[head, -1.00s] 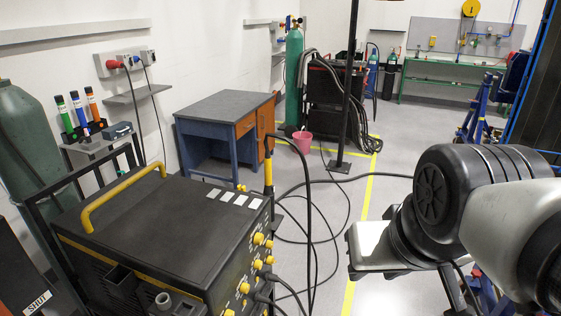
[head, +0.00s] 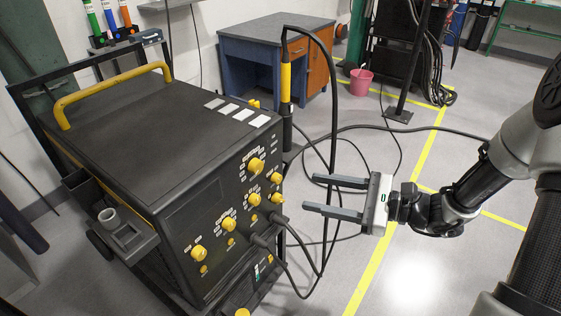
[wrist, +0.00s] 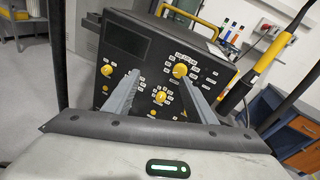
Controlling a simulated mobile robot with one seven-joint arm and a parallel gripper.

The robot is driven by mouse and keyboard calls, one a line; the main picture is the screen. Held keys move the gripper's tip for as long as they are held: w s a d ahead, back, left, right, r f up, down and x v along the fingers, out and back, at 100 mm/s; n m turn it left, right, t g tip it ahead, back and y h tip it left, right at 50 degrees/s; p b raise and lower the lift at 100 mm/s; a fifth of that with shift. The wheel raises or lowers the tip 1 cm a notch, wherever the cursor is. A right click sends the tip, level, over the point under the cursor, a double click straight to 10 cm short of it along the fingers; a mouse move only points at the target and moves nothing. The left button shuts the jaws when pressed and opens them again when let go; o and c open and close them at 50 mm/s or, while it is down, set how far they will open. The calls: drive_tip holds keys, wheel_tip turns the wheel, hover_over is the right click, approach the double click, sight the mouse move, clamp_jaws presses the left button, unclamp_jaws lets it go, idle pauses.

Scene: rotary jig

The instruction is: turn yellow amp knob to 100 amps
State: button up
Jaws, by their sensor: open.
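The black welding machine (head: 150,150) has several yellow knobs on its front panel. The largest-looking one, an upper knob (head: 256,165) ringed by white labels, also shows between and beyond my fingers in the wrist view (wrist: 180,71). Other yellow knobs sit at the lower middle (head: 228,224) and lower left (head: 197,252). The labels are too small to read, so I cannot tell which is the amp knob or its setting. My gripper (head: 311,194) is open and empty, its fingers pointing at the panel from the right, apart from it. The fingers partly cover the panel in the wrist view (wrist: 166,82).
A yellow-and-black torch (head: 286,85) stands at the machine's right corner, its black cable looping between panel and gripper. Cables plug into the lower panel. A blue desk (head: 255,50) and pink bucket (head: 361,82) stand behind. Floor at right is mostly clear.

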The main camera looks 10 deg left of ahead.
sight(259, 167)
drive_tip(key=w+d+f+m+t+b, duration=0.1)
drive_tip(key=w+f+m+t, duration=0.2)
drive_tip(key=w+f+m, duration=0.1)
drive_tip(key=shift+y, duration=0.3)
drive_tip(key=b+x, duration=0.3)
drive_tip(key=x, duration=1.4)
drive_tip(key=shift+s, duration=0.1)
drive_tip(key=c, duration=1)
